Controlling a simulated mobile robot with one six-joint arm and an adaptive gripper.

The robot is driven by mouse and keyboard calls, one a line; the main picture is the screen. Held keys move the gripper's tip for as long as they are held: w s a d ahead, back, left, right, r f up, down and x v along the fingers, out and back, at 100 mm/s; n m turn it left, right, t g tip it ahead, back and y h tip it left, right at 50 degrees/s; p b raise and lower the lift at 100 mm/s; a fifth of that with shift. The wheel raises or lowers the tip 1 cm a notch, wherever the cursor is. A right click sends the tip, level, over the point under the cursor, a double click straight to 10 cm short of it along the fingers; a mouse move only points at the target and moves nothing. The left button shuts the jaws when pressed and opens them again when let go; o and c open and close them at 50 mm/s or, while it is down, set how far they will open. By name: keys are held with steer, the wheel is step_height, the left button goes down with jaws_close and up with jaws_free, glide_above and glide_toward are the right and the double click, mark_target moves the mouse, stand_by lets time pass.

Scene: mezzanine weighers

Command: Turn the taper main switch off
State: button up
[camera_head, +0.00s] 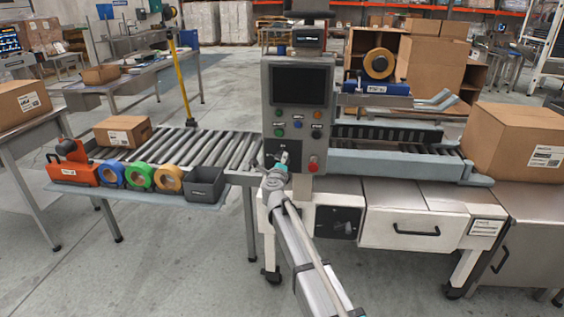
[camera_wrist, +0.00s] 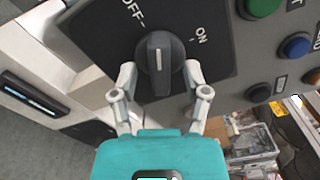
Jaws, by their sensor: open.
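The taper main switch (camera_wrist: 158,62) is a dark round knob with a raised bar and a white line, on a dark plate. The line points up in the wrist view, between the OFF mark (camera_wrist: 133,11) at upper left and the ON mark (camera_wrist: 201,37) at right, nearer OFF. My gripper (camera_wrist: 159,75) is open, with one finger on each side of the knob. I cannot tell whether the fingers touch it. In the head view, my gripper (camera_head: 280,167) is at the lower left of the grey control panel (camera_head: 298,143) and partly hides the switch.
A red button (camera_head: 313,164) sits right of the switch, with several coloured buttons above, under a dark screen (camera_head: 298,85). A roller conveyor (camera_head: 205,148) with tape rolls and a dark bin (camera_head: 204,185) extends left. A large carton (camera_head: 515,140) stands right. Open floor lies front left.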

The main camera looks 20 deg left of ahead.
steer(key=shift+w, duration=0.35)
steer(key=shift+a, duration=0.1)
jaws_close()
steer(key=shift+n, duration=2.6)
jaws_free()
